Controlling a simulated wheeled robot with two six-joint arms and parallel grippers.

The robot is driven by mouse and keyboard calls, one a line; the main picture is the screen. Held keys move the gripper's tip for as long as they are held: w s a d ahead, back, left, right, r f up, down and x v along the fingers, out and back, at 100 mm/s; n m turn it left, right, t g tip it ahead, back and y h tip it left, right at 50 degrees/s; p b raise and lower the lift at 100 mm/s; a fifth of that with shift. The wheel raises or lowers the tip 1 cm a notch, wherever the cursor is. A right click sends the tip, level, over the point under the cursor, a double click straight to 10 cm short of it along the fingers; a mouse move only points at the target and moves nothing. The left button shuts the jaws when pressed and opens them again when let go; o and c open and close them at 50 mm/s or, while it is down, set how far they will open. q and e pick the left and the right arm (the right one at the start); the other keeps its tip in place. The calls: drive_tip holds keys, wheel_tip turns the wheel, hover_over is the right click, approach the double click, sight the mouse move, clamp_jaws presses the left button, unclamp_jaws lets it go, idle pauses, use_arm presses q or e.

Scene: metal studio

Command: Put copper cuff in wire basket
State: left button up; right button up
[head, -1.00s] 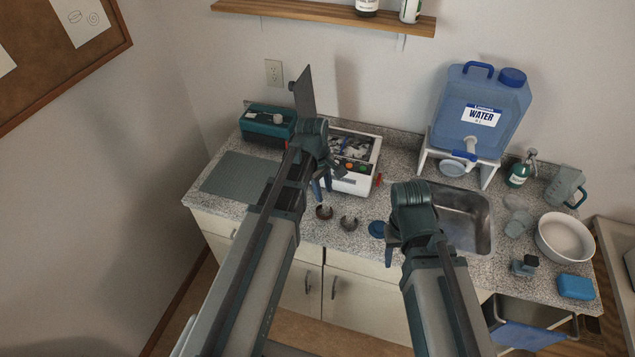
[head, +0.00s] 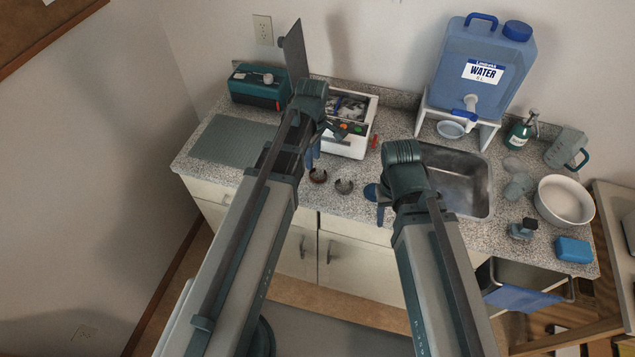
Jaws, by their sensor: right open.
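Two small C-shaped cuffs lie on the speckled counter near its front edge. The left cuff (head: 318,175) looks dark reddish-brown and the right cuff (head: 344,186) greyer brown. A white machine (head: 345,145) with coloured buttons stands behind them. Its open top holds a jumble of grey and light pieces; I cannot make out a wire basket there. My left gripper (head: 312,157) is just behind the left cuff in the picture, largely hidden by its arm; its opening is unclear. My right gripper (head: 382,205) is open, right of the cuffs, by a blue disc (head: 370,192).
A teal box (head: 257,88) and grey mat (head: 233,139) are at the left. A sink (head: 463,180), water jug (head: 484,75) on a white stand, green bottle (head: 520,132), white bowl (head: 564,201) and blue block (head: 574,250) are at the right. The left front counter is clear.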

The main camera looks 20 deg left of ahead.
sight(314, 179)
use_arm(q)
drive_tip(key=shift+f+b, duration=1.05)
drive_tip(key=shift+f, duration=0.55)
use_arm(e)
drive_tip(key=shift+f, duration=1.6)
use_arm(q)
drive_tip(key=shift+f, duration=0.1)
use_arm(e)
drive_tip(key=shift+f, duration=0.15)
use_arm(q)
drive_tip(key=f+b, duration=0.5)
drive_tip(key=shift+s+d, duration=0.25)
use_arm(e)
wheel_tip(314, 179, down, 5)
use_arm(q)
clamp_jaws()
